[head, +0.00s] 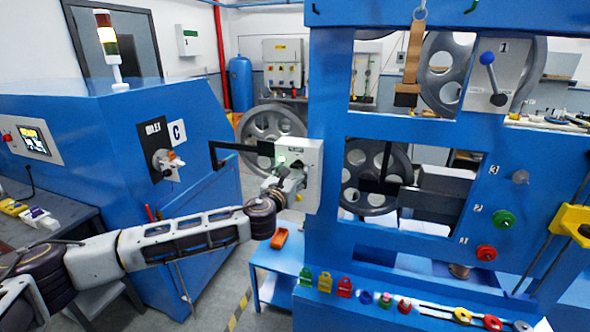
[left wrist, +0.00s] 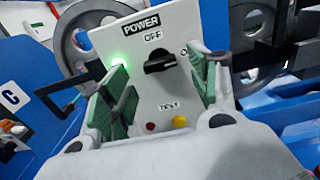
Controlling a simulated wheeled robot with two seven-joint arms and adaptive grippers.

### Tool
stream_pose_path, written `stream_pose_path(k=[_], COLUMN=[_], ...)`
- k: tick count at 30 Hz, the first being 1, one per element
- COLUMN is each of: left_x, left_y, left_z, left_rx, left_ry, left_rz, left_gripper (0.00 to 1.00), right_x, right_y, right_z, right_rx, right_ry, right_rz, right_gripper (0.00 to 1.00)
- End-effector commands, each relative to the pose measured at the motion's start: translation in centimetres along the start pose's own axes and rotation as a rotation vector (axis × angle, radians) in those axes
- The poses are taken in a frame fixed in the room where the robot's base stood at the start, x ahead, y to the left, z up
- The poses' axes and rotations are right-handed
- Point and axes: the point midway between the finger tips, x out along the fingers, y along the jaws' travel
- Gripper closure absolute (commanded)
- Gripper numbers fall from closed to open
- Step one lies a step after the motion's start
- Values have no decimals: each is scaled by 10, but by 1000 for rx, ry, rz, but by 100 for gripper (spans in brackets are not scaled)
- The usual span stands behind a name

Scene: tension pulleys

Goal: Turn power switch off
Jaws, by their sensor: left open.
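The power switch box (head: 312,190) is a pale box on the left post of the blue frame. In the left wrist view its plate is marked POWER, with OFF above the black rotary knob (left wrist: 160,63) and a partly hidden label to the right. The knob's grip lies roughly sideways, not toward OFF. A green lamp (left wrist: 117,60) left of the knob is lit. My left gripper (head: 288,178) is in front of the box. Its open green-padded fingers (left wrist: 158,74) stand either side of the knob, with visible gaps. My right gripper is not in view.
A black bar (head: 235,150) sticks out left of the box. A blue cabinet (head: 100,125) with a C-marked switch stands left. Colored padlocks (head: 325,282) lie on the ledge below. A lever switch (head: 488,75) is at the upper right. Bare floor shows below my arm.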

Motion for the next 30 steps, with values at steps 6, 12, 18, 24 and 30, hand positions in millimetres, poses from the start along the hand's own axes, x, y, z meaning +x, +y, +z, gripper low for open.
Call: stream_pose_path(k=[6,12,18,24,30], left_x=[17,27,30,30,30], left_y=[0,0,0,0,0], left_z=[0,0,0,0,0], left_rx=[0,-1,0,0,0], left_ry=[0,1,1,1,1], left_rz=[1,1,1,1,1], left_gripper=[39,39,39,39,61], right_x=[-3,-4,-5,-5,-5], right_y=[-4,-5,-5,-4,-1], right_z=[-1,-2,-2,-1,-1], right_rx=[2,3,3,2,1], right_ry=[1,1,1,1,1], right_rz=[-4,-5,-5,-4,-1], right_gripper=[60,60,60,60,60])
